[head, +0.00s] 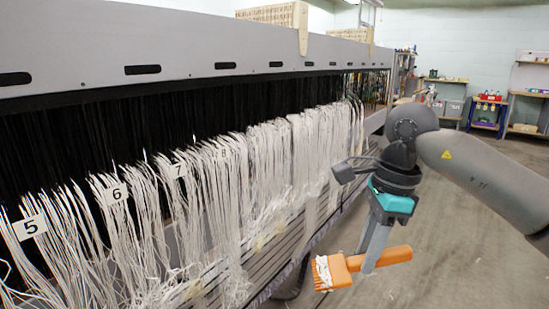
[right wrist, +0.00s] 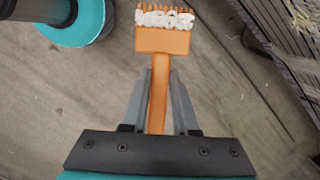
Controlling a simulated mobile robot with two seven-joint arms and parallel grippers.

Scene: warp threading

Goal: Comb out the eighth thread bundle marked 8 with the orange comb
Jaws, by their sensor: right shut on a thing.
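The orange comb (head: 352,266) is in my right gripper (head: 369,262), low and to the right of the threads in the head view. In the right wrist view the comb (right wrist: 163,42) points away between the fingers of my right gripper (right wrist: 160,95), which is shut on its handle. White fibre is caught along the comb's teeth. The thread bundle marked 8 (head: 226,190) hangs from the loom, left of the comb and apart from it. Its small tag (head: 223,153) is partly covered by threads. My left gripper is not in view.
The bundles marked 5 (head: 30,226), 6 (head: 115,194) and 7 (head: 180,171) hang at the left along the loom frame (head: 190,40). More white threads hang right of bundle 8. The floor (head: 450,250) around the comb is clear. Shelves stand at the far right.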

